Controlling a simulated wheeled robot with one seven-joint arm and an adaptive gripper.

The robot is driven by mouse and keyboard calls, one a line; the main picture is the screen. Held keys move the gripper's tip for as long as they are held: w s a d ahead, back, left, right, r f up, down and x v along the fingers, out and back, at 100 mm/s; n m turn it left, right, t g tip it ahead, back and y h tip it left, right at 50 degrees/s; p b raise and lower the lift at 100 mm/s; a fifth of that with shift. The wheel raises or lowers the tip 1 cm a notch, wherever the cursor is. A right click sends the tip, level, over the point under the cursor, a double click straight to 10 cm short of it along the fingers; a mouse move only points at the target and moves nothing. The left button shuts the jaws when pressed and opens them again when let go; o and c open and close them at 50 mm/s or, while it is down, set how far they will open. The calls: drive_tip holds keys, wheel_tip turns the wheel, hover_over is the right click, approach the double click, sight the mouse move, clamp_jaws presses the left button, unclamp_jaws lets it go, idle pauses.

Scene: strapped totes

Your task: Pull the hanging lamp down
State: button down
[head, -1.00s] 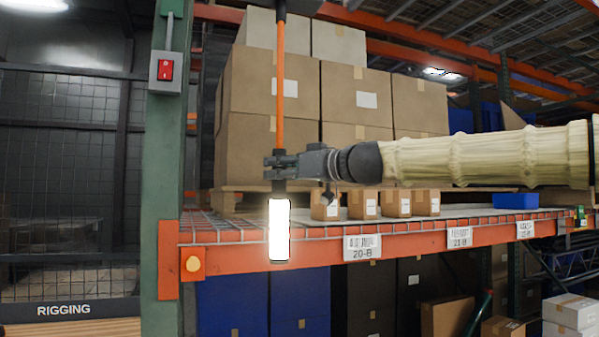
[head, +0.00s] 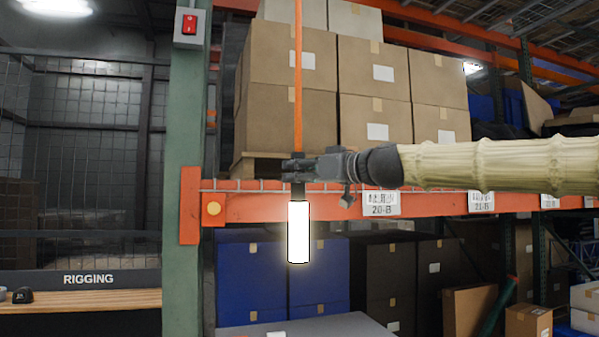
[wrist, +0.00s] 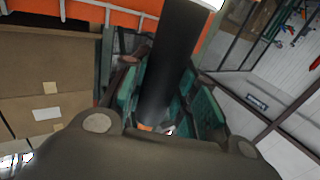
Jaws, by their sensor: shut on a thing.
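The hanging lamp (head: 299,232) is a glowing white tube on an orange cord (head: 298,85), with a dark neck above the tube. It hangs upright in front of the orange shelf beam. My gripper (head: 297,168) comes from the right and is shut on the lamp's dark neck, just above the tube. In the wrist view the dark neck (wrist: 174,70) runs between the fingers of my gripper (wrist: 160,128), and a bit of the lit tube shows at the top edge. The upper end of the cord is out of view.
An orange beam (head: 330,205) with labels crosses behind the lamp, and a green post (head: 186,150) with a red switch (head: 190,25) stands at the left. Cartons (head: 290,75) are stacked on the shelf. A grey surface (head: 335,326) shows at the bottom, below the lamp.

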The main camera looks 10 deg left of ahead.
sight(304, 195)
drive_tip(key=shift+f+b, duration=1.75)
drive_tip(key=shift+f, duration=1.05)
drive_tip(key=c, duration=1.1)
unclamp_jaws()
drive_tip(key=shift+w, duration=0.1)
drive_tip(key=shift+d, duration=0.1)
drive_tip(key=v, duration=1.2)
